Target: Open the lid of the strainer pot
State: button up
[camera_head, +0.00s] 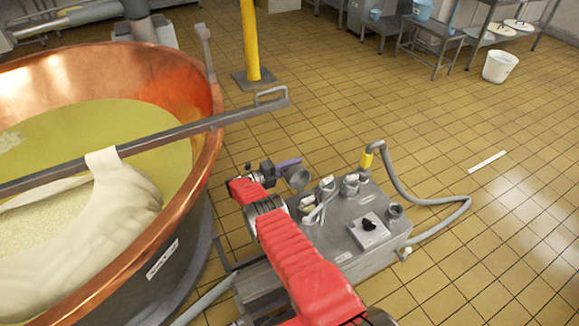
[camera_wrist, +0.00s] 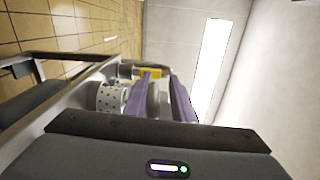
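My gripper (camera_head: 287,163) is at the end of my red arm, just beyond the far left corner of the steel machine unit. In the wrist view its two purple fingers (camera_wrist: 165,95) stand apart, and a rounded grey metal part (camera_wrist: 154,98) shows between them. I cannot tell if either finger touches it. A grey round metal piece (camera_head: 297,178), perhaps the strainer pot's lid, is beside the gripper. A perforated metal cylinder (camera_wrist: 112,97), likely the strainer pot, is left of the fingers in the wrist view. Whether the lid is shut is unclear.
The steel unit (camera_head: 345,232) carries pipe fittings, a black knob (camera_head: 369,224) and a grey hose (camera_head: 455,208). A large copper vat (camera_head: 190,75) with a metal bar (camera_head: 200,125) across it stands at left. Tiled floor is free at right.

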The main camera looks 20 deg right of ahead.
jog(key=shift+o, duration=0.4)
jog(key=shift+w+a+r, duration=0.1)
jog(key=shift+a, duration=0.05)
jog(key=a, duration=0.7)
jog(key=shift+a, duration=0.2)
dwell(0.3)
